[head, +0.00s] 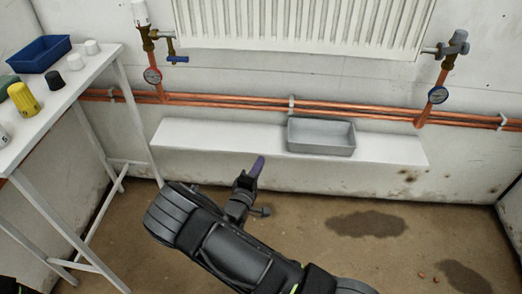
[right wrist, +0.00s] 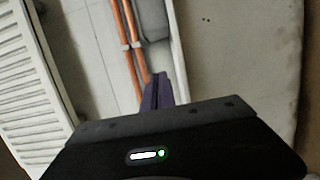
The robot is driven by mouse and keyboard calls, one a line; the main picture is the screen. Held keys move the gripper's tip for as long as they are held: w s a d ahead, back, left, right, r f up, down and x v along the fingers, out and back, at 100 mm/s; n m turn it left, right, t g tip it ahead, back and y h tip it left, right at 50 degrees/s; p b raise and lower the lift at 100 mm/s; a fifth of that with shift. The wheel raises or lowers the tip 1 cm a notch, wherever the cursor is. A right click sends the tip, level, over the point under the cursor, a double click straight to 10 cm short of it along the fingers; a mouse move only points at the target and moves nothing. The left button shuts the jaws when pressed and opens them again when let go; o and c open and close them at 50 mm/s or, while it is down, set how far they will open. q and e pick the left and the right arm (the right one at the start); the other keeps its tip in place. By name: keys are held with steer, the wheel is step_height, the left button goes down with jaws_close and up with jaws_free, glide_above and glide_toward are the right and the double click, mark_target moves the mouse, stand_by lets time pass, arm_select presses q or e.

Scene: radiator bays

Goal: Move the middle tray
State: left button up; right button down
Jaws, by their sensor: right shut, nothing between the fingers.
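A grey tray (head: 321,148) sits on the low white shelf (head: 215,134) below the radiator, right of the shelf's middle. It looks empty. Part of a grey thing that looks like this tray (right wrist: 153,22) shows at the top of the right wrist view. My right gripper (head: 258,165) has purple fingers and is just in front of the shelf, left of the tray and apart from it. Its fingers (right wrist: 157,92) are shut and hold nothing. My left gripper is not in view.
A white table (head: 62,98) at left holds a blue tray (head: 38,54), a yellow weight (head: 23,99) and other small items. The shelf left of the grey tray is clear. Dark stains (head: 366,223) mark the floor.

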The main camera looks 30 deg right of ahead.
mark_target(282, 153)
steer(key=shift+d, duration=0.15)
steer(key=b+x, duration=0.1)
steer(key=x, duration=0.4)
steer(key=b+x, duration=0.2)
steer(key=x, duration=0.3)
steer(key=shift+d+f, duration=0.15)
steer(key=shift+f, duration=0.05)
steer(key=shift+s+d+r, duration=0.1)
steer(key=shift+s+d, duration=0.8)
steer(key=shift+s, duration=0.05)
steer(key=shift+s+d+b, duration=0.3)
steer(key=shift+s+d, duration=0.15)
steer(key=shift+d, duration=0.1)
steer(key=shift+r, duration=0.1)
